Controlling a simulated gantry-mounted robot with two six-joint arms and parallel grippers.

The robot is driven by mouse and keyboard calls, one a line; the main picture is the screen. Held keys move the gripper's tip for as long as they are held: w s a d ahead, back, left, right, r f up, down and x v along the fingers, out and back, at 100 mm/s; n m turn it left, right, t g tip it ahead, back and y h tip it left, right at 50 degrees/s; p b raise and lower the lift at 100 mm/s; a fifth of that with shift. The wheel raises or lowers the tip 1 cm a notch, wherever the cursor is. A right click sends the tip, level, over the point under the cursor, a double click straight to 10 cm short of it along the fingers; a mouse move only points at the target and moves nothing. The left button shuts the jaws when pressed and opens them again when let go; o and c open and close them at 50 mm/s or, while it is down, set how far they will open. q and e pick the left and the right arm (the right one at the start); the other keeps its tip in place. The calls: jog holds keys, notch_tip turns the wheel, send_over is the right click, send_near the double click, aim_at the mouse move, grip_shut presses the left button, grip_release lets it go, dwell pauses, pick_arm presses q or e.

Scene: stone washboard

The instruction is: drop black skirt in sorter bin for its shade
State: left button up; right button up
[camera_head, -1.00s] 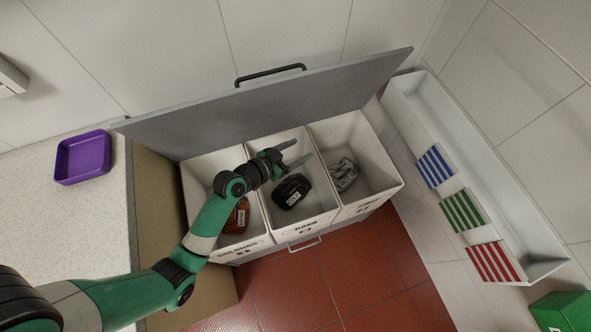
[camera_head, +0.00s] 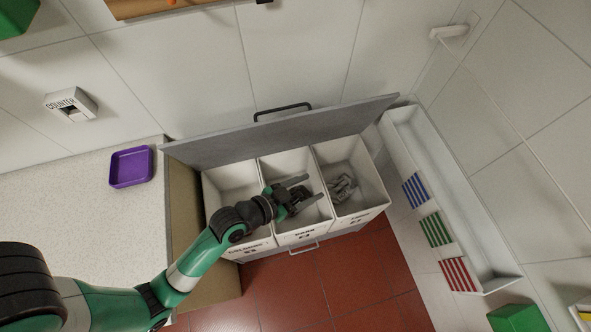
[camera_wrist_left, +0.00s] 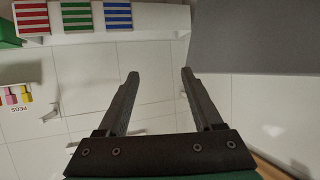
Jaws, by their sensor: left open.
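The sorter has three white bins side by side in a pulled-out unit: a left bin (camera_head: 232,182), a middle bin marked DARK (camera_head: 284,160) and a right bin (camera_head: 338,148). A dark bundle, the black skirt (camera_head: 297,206), lies in the middle bin, largely covered by my gripper. My left gripper (camera_head: 305,189) is over the middle bin with its fingers apart. In the left wrist view the open fingers (camera_wrist_left: 158,92) have nothing between them. My right gripper is not in view.
A grey bundle (camera_head: 342,187) lies in the right bin. A grey front panel (camera_head: 230,141) stands behind the bins. A purple tray (camera_head: 131,167) sits on the speckled counter (camera_head: 60,220). A white trough (camera_head: 440,185) with striped cards runs along the right. Red floor tiles are clear.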

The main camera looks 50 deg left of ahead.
pick_arm(q)
jog(key=shift+s+d+r, duration=0.15)
jog(key=shift+s+r, duration=0.25)
jog(key=shift+r, duration=0.2)
jog(key=w+d+r+m+t+h, duration=0.1)
jog(key=w+r+t, duration=0.25)
jog(key=r, duration=0.75)
jog(key=w+d+r+t, duration=0.15)
jog(key=w+r, duration=0.25)
jog(key=r, duration=0.7)
jog(key=w+r+m+t+h, duration=0.1)
jog(key=w+r+t, duration=0.2)
jog(key=r, duration=0.8)
jog(key=s+r+n+t+y, duration=0.1)
jog(key=s+r+t, duration=0.35)
jog(key=r, duration=0.85)
jog(key=s+r+n+t+y, duration=0.1)
jog(key=s+r+n+t, duration=0.1)
jog(key=s+r, duration=0.75)
jog(key=w+r+p, duration=0.1)
jog(key=r+p, duration=1.1)
jog(key=r, duration=0.1)
jog(key=w+r+p, duration=0.2)
jog(key=r+p, duration=1)
jog(key=r, duration=0.1)
jog(key=shift+w+a+r+m+h, duration=0.25)
jog(key=shift+a+m+h, duration=0.05)
